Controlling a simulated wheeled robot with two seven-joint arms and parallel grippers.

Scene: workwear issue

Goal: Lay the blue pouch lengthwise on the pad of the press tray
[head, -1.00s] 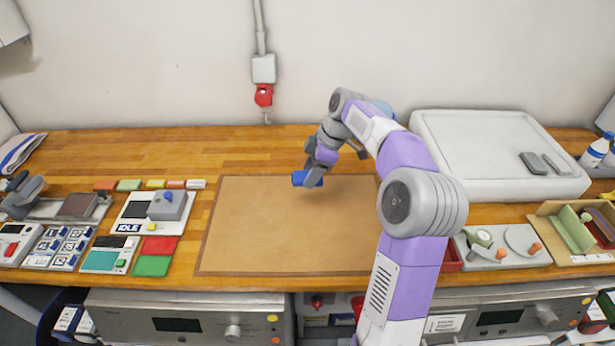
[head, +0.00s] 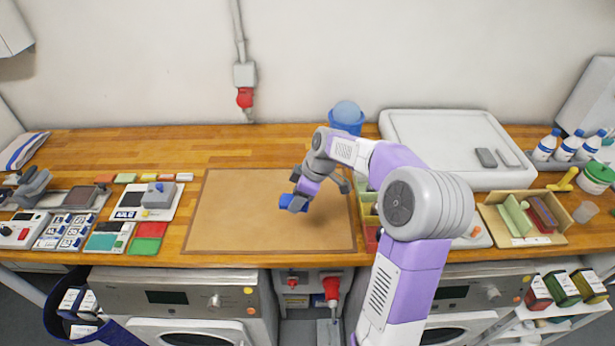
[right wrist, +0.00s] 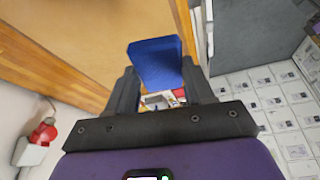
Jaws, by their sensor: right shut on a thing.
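The blue pouch (head: 287,202) is held above the right half of the brown mat. It also shows in the right wrist view (right wrist: 157,62), flat and sticking out beyond the fingers. My right gripper (head: 299,197) is shut on it; in the right wrist view its dark fingers (right wrist: 160,95) stand on both sides of the pouch's near end. What looks like the press tray, with a dark grey pad (head: 80,197), is at the left of the bench, beside a grey press head (head: 32,187). The pad looks bare. My left gripper is not in view.
The brown mat (head: 230,215) is otherwise clear. Between it and the pad stand a grey block on an IDLE-marked panel (head: 130,203) and red and green patches (head: 148,238). Small coloured blocks line the back. A white case (head: 450,150) and open boxes stand at the right.

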